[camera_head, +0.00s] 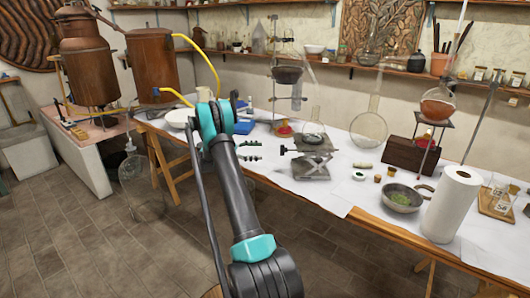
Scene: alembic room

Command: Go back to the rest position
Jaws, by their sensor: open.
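My arm rises from the bottom of the view, dark grey with teal joints, and bends at an elbow in front of the white-covered table (335,196). My gripper (251,151) shows just right of the forearm, near the table's front edge. Its pale fingers are apart, and I see nothing between them. The arm hides part of the gripper and some of the table behind it.
A lab jack (311,165) with a flask stands right of my gripper. A metal bowl (402,198) and a paper towel roll (452,204) are near the table's right front. Copper stills (153,65) stand at left. A large glass vessel (142,187) stands on the floor. The tiled floor in front is mostly clear.

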